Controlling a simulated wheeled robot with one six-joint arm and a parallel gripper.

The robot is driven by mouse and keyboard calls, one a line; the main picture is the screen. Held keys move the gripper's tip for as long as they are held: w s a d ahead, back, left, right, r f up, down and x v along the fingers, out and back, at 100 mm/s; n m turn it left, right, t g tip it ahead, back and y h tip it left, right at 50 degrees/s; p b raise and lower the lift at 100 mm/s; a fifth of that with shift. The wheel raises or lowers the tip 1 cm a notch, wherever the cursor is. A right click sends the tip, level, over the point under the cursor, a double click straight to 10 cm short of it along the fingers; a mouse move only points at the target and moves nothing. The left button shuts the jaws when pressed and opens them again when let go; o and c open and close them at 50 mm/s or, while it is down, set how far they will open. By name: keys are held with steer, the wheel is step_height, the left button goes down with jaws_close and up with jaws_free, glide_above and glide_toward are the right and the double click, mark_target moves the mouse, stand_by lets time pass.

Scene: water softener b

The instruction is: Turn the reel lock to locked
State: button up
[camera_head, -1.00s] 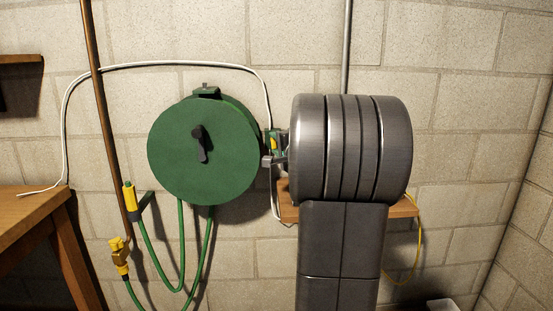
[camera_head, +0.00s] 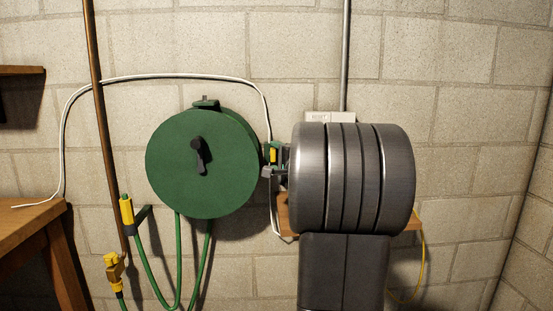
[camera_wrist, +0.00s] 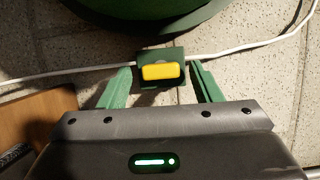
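The reel lock is a yellow knob (camera_wrist: 162,72) on a small dark green plate (camera_wrist: 174,84) beside the green hose reel (camera_head: 200,190). In the wrist view the knob lies level, its long side running left to right. In the head view a small yellow part of the knob (camera_head: 273,155) shows at the reel's right side. My gripper (camera_wrist: 161,68) is open, one green finger on each side of the plate. Gaps show between the fingers and the knob. The gripper's depth relative to the knob is hard to tell. My arm hides much of this area in the head view.
A white cable (camera_head: 180,76) runs over the reel and passes behind the plate. A wooden shelf (camera_head: 285,212) is partly behind my arm. The green hose (camera_head: 150,262) and its yellow nozzle (camera_head: 126,208) hang at the left, near a brown pipe (camera_head: 100,130).

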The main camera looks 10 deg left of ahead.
steer(key=v, duration=1.4)
steer(key=shift+w, duration=0.15)
steer(key=x, duration=1.3)
steer(key=shift+w+a, duration=0.25)
steer(key=shift+a, duration=0.1)
